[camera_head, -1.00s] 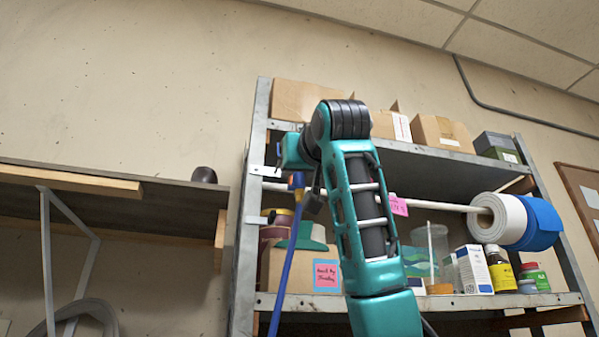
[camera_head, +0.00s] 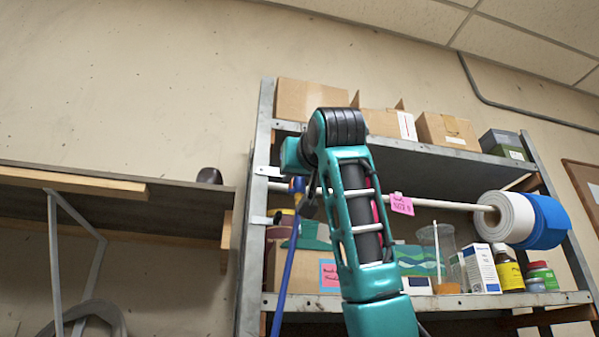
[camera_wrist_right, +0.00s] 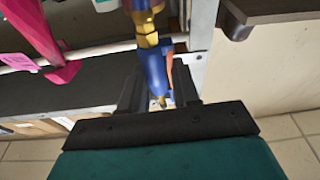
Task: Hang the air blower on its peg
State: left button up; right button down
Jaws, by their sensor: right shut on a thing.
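The air blower (camera_head: 298,185) is blue with a blue hose (camera_head: 287,265) hanging down from it. In the right wrist view the blower (camera_wrist_right: 156,68) shows blue, gold and orange parts between the two dark fingers. My right gripper (camera_wrist_right: 158,92) is shut on it. In the head view the gripper is mostly hidden behind its own arm, in front of the left shelf post. White brackets (camera_head: 266,171) sit on that post close to the blower; I cannot tell whether one is the peg or whether they touch. My left gripper is not in view.
The metal shelf (camera_head: 450,152) holds boxes, bottles and a horizontal rod (camera_head: 455,205) with white and blue rolls (camera_head: 540,221). A pink object (camera_wrist_right: 48,40) hangs near the rod in the wrist view.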

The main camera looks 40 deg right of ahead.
jog(key=shift+w+d+p, duration=0.5)
jog(key=shift+w+d, duration=0.1)
jog(key=shift+w, duration=0.3)
dwell(0.7)
jog(key=shift+w+d+f, duration=0.1)
jog(key=shift+w+d, duration=0.05)
jog(key=shift+w, duration=0.25)
dwell(0.5)
jog(key=shift+f, duration=0.35)
dwell(0.8)
jog(key=shift+c, duration=2.2)
grip_release()
jog(key=shift+w+d, duration=0.1)
